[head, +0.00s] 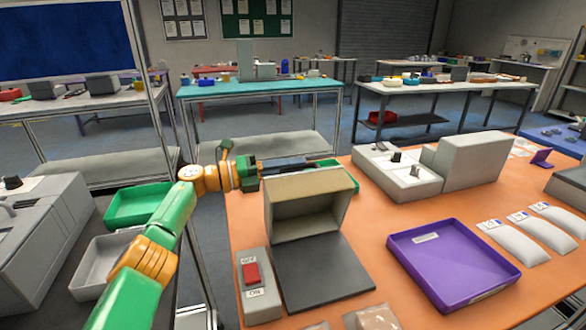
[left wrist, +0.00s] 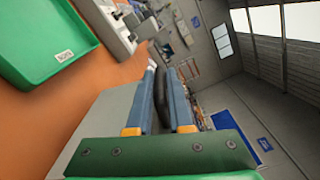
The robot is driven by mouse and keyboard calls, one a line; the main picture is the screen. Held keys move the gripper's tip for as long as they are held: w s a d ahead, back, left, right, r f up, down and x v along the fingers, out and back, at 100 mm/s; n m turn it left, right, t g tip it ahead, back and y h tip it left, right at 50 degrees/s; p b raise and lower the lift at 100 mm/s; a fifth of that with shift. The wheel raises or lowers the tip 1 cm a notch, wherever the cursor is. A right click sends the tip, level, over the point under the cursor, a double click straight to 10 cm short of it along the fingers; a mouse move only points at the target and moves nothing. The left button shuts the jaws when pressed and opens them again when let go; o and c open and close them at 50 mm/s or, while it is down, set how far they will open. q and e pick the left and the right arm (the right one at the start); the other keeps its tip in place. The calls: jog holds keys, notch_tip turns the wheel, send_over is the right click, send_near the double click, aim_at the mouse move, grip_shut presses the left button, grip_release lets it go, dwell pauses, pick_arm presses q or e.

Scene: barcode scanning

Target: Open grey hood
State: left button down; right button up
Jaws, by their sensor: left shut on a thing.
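The grey hood (head: 308,188) stands raised on the orange table, its pale hollow inside facing me. A flat dark grey plate (head: 325,275) lies in front of its opening. My left gripper (head: 322,160) reaches in from the left along the hood's top back edge. In the left wrist view, my left gripper (left wrist: 162,82) is shut, with a dark bar-like part (left wrist: 157,98) between its fingers and the hood's grey side (left wrist: 104,118) beside them. The far side of the hood, where the grip is, is hidden in the head view. My right gripper is not in view.
A switch box (head: 258,290) with a red OFF/ON switch stands left of the plate. A purple tray (head: 455,258) lies to the right, near several white packets (head: 515,242). A green tray (head: 345,175) sits behind the hood. A grey machine (head: 465,160) stands at the back right.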

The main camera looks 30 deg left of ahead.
pick_arm(q)
jog(key=shift+f, duration=0.25)
jog(key=c, duration=0.9)
grip_release()
jog(key=shift+o, duration=0.3)
jog(key=shift+w, duration=0.1)
jog(key=shift+r, duration=0.1)
jog(key=shift+a, duration=0.1)
jog(key=b+v, duration=0.2)
jog(key=v, duration=0.5)
